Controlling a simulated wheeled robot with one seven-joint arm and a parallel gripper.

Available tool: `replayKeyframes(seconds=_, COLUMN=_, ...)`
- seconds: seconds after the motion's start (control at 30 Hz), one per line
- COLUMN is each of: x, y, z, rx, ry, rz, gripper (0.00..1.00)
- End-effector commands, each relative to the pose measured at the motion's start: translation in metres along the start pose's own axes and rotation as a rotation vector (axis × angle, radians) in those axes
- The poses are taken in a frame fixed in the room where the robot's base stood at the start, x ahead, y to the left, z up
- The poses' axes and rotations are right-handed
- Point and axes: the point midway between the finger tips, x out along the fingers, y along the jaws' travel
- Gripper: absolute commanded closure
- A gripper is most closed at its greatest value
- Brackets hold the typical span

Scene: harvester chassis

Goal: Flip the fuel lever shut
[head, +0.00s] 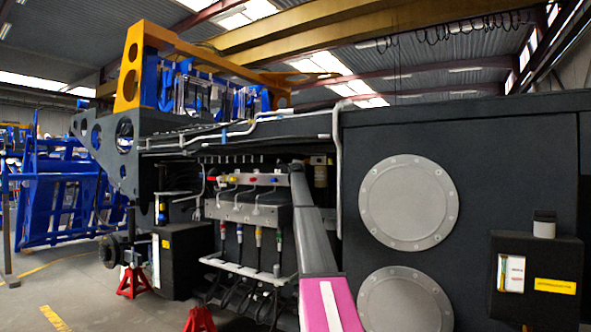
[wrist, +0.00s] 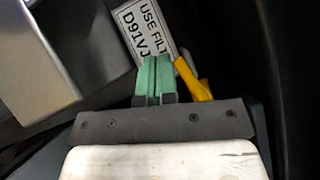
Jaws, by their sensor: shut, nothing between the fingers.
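A yellow lever (wrist: 193,79) shows in the wrist view, just right of my fingertips. It slants from upper left down to lower right, with a grey metal piece at its upper end. I take it to be the fuel lever. My gripper (wrist: 155,79) has green fingers pressed together with nothing between them. In the head view my arm reaches into the chassis opening, and my gripper and the lever cannot be made out there.
A white label (wrist: 146,30) with black print is behind the fingers. A grey metal box (wrist: 65,60) stands close on the left. Dark panels close in on the right. In the head view, a row of hoses with coloured caps (head: 240,235) is left of my arm, and a dark side panel (head: 460,130) is right.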

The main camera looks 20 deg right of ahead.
Motion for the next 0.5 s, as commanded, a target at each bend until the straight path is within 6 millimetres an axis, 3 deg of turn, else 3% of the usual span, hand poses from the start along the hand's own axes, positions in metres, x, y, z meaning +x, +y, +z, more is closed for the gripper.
replayKeyframes(seconds=0.27, x=-0.028, y=0.001, z=0.000, rx=0.000, ry=0.000, rz=0.000, gripper=1.00)
replayKeyframes(seconds=0.5, x=-0.074, y=0.001, z=0.000, rx=0.000, ry=0.000, rz=0.000, gripper=1.00)
